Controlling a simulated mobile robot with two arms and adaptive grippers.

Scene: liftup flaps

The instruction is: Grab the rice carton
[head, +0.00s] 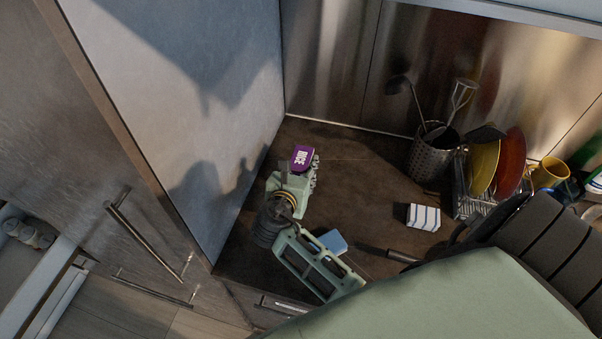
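The rice carton (302,156) shows as a small purple face with white lettering, near the tall grey panel on the dark counter. One pale green gripper (303,170), which I take to be my left, is right at the carton and covers its lower part. One finger part runs along the carton's right side. The other side is hidden, so I cannot tell whether the fingers are closed on it. My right gripper is not in view.
A blue block (331,242) and a striped white block (423,217) lie on the counter (360,190). A utensil holder (433,154), a rack with plates (484,167) and a yellow mug (548,174) stand at the right. The grey panel (205,120) bounds the left.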

